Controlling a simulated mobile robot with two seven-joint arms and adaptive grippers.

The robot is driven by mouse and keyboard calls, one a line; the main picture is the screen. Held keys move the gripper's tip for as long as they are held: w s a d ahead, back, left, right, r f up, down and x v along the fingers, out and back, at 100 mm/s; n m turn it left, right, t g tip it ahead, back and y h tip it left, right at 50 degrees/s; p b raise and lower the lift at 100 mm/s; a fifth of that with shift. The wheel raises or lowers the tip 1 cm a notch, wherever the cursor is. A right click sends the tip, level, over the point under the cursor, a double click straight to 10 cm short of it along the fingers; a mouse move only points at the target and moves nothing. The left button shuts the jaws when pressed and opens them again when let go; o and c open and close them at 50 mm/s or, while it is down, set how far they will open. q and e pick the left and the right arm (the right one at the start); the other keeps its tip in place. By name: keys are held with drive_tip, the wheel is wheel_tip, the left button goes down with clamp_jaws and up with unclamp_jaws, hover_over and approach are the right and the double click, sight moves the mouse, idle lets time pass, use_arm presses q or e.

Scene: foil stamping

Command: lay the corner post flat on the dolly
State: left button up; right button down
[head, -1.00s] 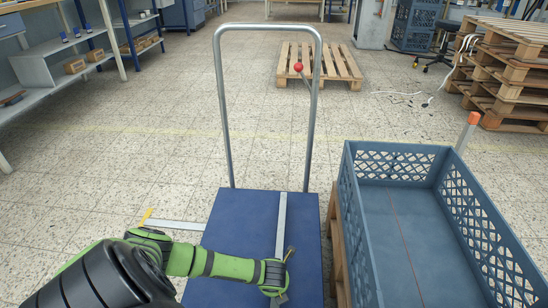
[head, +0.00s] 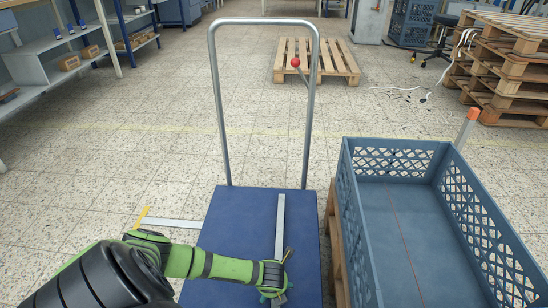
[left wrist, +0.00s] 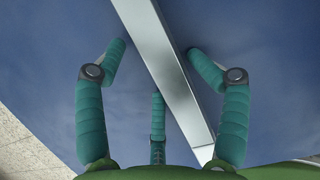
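The corner post is a long pale grey metal bar (head: 280,222). It appears to lie lengthwise along the blue deck of the dolly (head: 232,212); I cannot tell whether it touches all along. My left gripper (head: 275,278) is over its near part. In the left wrist view the green fingers (left wrist: 154,52) are spread on both sides of the post (left wrist: 172,72), open and apart from it. The near end of the post is partly hidden by the gripper in the head view. My right gripper is not in view.
A blue-grey crate (head: 345,185) stands right of the dolly on a wooden support, with an orange-tipped post (head: 467,130) at its far corner. The dolly's tall handle (head: 222,110) rises at the far end. A pale strip (head: 175,223) with a yellow end is left of the deck.

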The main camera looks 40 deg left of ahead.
use_arm(q)
drive_tip(key=shift+s+f, duration=0.15)
drive_tip(key=shift+s, duration=0.3)
drive_tip(key=w+v, duration=0.1)
drive_tip(key=v, duration=1.1)
